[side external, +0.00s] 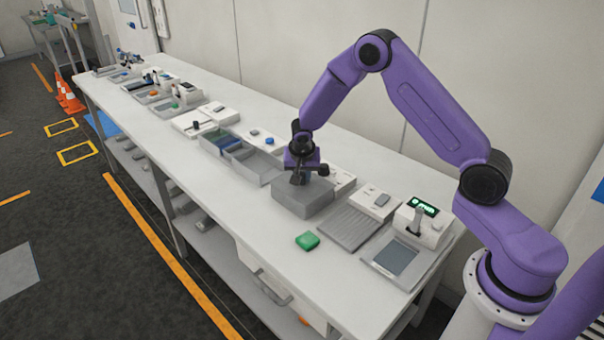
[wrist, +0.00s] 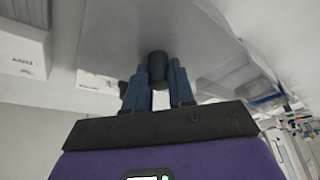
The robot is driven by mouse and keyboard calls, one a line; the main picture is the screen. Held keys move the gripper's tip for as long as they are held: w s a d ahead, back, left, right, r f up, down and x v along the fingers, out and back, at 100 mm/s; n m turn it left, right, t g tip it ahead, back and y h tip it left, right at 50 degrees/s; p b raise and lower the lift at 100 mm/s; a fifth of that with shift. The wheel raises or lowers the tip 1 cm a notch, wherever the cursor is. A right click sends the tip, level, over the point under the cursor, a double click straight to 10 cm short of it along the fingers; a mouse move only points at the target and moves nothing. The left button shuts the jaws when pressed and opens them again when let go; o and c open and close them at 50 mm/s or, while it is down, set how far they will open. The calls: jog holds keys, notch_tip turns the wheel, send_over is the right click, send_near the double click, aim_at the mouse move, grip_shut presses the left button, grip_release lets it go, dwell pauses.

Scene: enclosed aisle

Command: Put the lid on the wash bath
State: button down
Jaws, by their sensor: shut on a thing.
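My gripper (side external: 298,179) points down over a grey box-shaped bath (side external: 305,203) in the middle of the bench. In the wrist view my gripper (wrist: 158,72) is shut on a dark round knob (wrist: 158,67). The knob stands on a broad pale grey surface, the lid (wrist: 125,45). In the side view the lid's grey top (side external: 287,191) lies over the bath, level as far as I can see. I cannot tell whether the lid rests fully on the rim or sits slightly above it. The fingers partly hide the knob.
Open grey trays (side external: 250,162), one part blue, stand to the left. A ribbed grey plate (side external: 345,228), a white device with a green display (side external: 420,225) and a scale-like pad (side external: 398,259) stand right. The front bench strip is mostly clear.

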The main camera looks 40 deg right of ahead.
jog(key=shift+f, duration=0.1)
jog(key=c, duration=0.9)
grip_release()
jog(key=v, duration=1.6)
jog(key=s+a+r+n+y, duration=0.1)
jog(key=s+a+r+n, duration=0.2)
jog(key=s+a+n, duration=0.3)
jog(key=s+n+g+y, duration=0.1)
jog(key=s+n, duration=0.4)
jog(key=s, duration=0.5)
jog(key=s+n+g, duration=0.1)
jog(key=s+n, duration=0.4)
jog(key=s, duration=0.5)
jog(key=s+n+g+y, duration=0.1)
jog(key=s+n, duration=0.4)
jog(key=s, duration=0.5)
jog(key=shift+s+d+n+y, duration=0.15)
jog(key=shift+n+y, duration=0.15)
